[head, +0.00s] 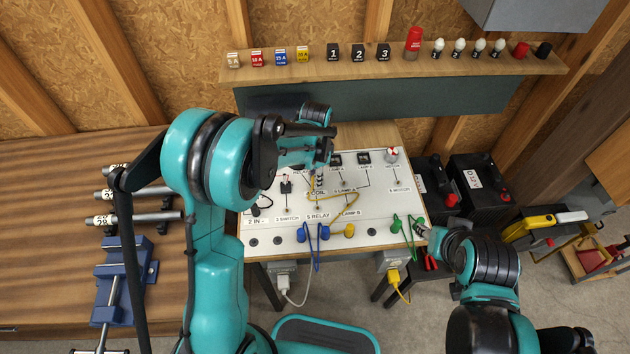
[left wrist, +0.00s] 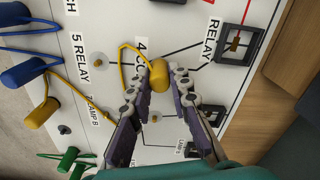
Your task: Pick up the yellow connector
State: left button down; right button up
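The yellow connector (left wrist: 160,76) sits between the fingertips of my left gripper (left wrist: 161,80), which look closed against its two sides. It is above the white panel near the "4 CO..." label, with its yellow cable (left wrist: 128,62) looping away. In the head view my left gripper (head: 319,168) is over the middle of the panel, and the connector there is mostly hidden. A second yellow connector (head: 348,230) is at the panel's front edge and also shows in the left wrist view (left wrist: 42,114). My right gripper (head: 424,232) is by the panel's front right corner; its fingers are too small to read.
Blue connectors (head: 323,232) and a green connector (head: 396,226) line the front of the white panel (head: 276,222). A shelf (head: 425,64) with small parts is behind. A blue vise (head: 126,275) is on the bench at left, batteries (head: 478,185) at right.

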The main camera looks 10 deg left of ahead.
dwell(0.3)
pick_arm(q)
jog(key=shift+r, duration=0.65)
notch_tip(320, 180, up, 3)
jog(key=shift+f+p, duration=0.1)
jog(key=shift+p, duration=0.7)
jog(key=s+d+r+p, duration=0.2)
jog(key=d+r, duration=0.5)
jog(key=d, duration=0.4)
jog(key=shift+s, duration=0.8)
